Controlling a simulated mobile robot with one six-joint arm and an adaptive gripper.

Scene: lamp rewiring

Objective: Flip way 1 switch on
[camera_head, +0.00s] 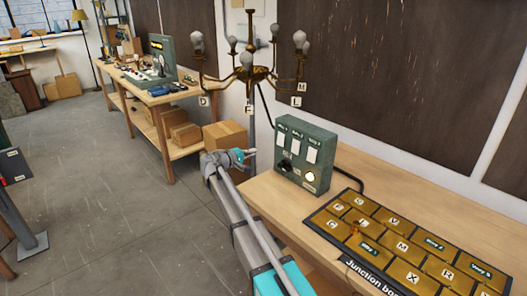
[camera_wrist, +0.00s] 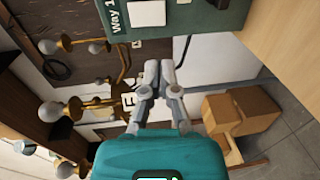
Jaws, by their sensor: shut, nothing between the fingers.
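The green switch box (camera_head: 318,180) stands on the wooden table, with a row of three white rocker plates under small labels. The leftmost plate (camera_head: 282,142) appears to be the way 1 switch; its on or off position is too small to tell. In the wrist view the box (camera_wrist: 195,18) fills the top edge, with the "Way 1" label and a white switch plate (camera_wrist: 148,13) partly cut off. My gripper (camera_head: 250,154) is just left of the box, apart from it. In the wrist view its fingertips (camera_wrist: 159,68) are together and empty, below the way 1 plate.
A brass chandelier (camera_head: 247,76) with several bulbs hangs behind and above the box. A junction board (camera_head: 352,265) with labelled brass tiles lies at the table's right front. The box face also has a black knob (camera_head: 286,166) and a lit round lamp (camera_head: 310,177). Cardboard boxes (camera_head: 226,135) stand behind my gripper.

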